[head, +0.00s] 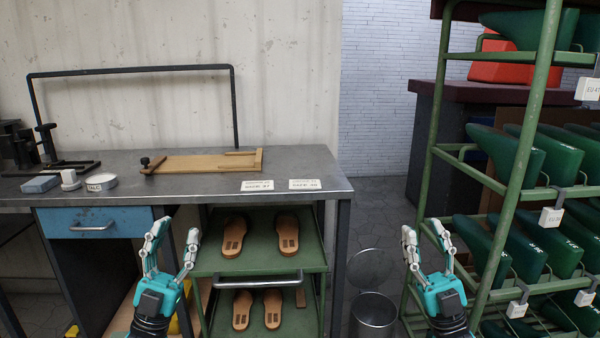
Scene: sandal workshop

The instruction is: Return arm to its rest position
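My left gripper (172,246) is at the lower left of the head view, in front of the workbench and its blue drawer. Its fingers point up and stand apart, with nothing between them. My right gripper (427,241) is at the lower right, in front of the green rack. Its fingers also point up, apart and empty. Both arms come in from the bottom edge, and most of each arm is out of view.
A metal workbench (310,170) carries a wooden board (203,162). Sandals (234,236) lie on green shelves (255,263) below. A green rack (525,170) with several green lasts (505,157) stands close at right. A metal bin (373,315) stands on the floor between.

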